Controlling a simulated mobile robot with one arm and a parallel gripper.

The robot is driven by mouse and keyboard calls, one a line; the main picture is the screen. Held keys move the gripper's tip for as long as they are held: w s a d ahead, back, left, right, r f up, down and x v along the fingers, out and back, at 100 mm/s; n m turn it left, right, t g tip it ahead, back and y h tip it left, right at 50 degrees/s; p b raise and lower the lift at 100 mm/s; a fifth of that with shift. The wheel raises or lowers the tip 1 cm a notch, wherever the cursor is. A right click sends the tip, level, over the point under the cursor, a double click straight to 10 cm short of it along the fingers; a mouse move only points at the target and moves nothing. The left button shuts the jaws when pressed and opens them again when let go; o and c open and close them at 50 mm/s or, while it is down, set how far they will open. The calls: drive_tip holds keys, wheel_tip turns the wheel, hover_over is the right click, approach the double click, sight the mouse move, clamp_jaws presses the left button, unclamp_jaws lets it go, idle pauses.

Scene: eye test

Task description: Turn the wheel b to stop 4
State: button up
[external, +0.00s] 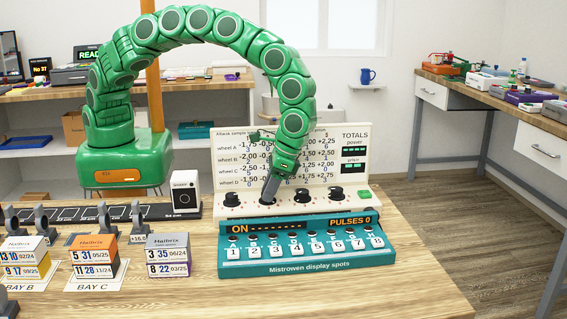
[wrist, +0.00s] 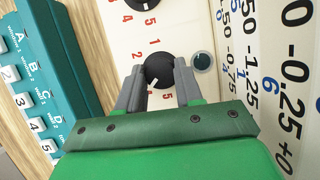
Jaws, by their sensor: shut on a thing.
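My gripper (wrist: 158,76) is shut on a black round knob (wrist: 158,68), with one grey finger on each side. In the external view my gripper (external: 270,190) covers the second knob from the left on the cream panel, which I take to be wheel b. Red numbers ring the knob; 1, 2 and 5 show in the wrist view. A small white mark on the knob points to its lower left there, near a number partly hidden by the fingers. I cannot tell exactly which stop it points at.
Other black knobs stand in the row: one at the left (external: 232,200) and two at the right (external: 302,196) (external: 336,194). A teal console (external: 310,259) with numbered white keys lies in front. A green button (external: 364,193) is at the panel's right. Small boxes (external: 168,256) stand left.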

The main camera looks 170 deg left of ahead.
sight(281, 201)
idle(0.3)
drive_tip(key=o, duration=1)
drive_tip(key=shift+o, duration=0.2)
drive_tip(key=shift+r, duration=0.1)
drive_tip(key=v, duration=0.7)
drive_tip(key=shift+a+r, duration=0.2)
drive_tip(key=shift+r, duration=0.1)
